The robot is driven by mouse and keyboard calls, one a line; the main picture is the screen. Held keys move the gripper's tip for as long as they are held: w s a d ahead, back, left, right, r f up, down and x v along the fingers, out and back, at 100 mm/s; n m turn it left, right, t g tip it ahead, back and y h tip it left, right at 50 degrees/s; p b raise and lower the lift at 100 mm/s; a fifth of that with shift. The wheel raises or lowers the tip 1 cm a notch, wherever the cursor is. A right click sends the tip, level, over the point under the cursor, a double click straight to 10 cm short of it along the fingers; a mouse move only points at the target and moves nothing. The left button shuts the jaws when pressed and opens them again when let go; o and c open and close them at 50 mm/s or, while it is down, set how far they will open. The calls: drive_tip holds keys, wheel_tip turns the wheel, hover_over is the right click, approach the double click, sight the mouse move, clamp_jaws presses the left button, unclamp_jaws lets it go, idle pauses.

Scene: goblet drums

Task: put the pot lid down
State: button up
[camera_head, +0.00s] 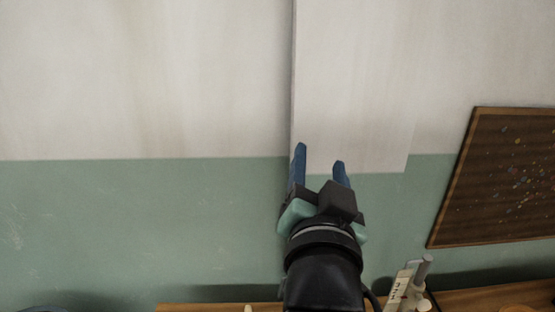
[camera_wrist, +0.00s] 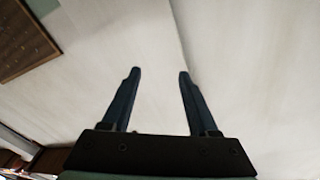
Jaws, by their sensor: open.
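My gripper (camera_head: 320,160) is raised in front of the wall in the head view, its two blue fingers pointing up. In the wrist view my gripper (camera_wrist: 155,75) shows both fingers apart with only bare wall between and beyond them. It is open and empty. I cannot make out a pot lid in either view.
The wall (camera_head: 140,80) is white above and green below. A dark speckled board (camera_head: 500,175) hangs at the right. Along the bottom edge are a wooden surface (camera_head: 205,307) and a pale object with lettering (camera_head: 400,290). The space around my gripper looks free.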

drive_tip(key=s+a+r+n+t, duration=0.2)
drive_tip(key=s+r+t, duration=0.1)
drive_tip(key=r, duration=0.4)
drive_tip(key=s+a+r+n+t+y, duration=0.1)
drive_tip(key=s+r+n+t, duration=0.1)
drive_tip(key=s+r, duration=0.3)
drive_tip(key=s+a+r+n+t+y, duration=0.1)
drive_tip(key=s+r, duration=0.4)
drive_tip(key=r, duration=0.5)
drive_tip(key=a+n+t, duration=0.1)
drive_tip(key=t, duration=0.1)
drive_tip(key=shift+a+r+t, duration=0.25)
drive_tip(key=shift+a+t, duration=0.05)
drive_tip(key=shift+t, duration=0.1)
drive_tip(key=shift+s, duration=0.1)
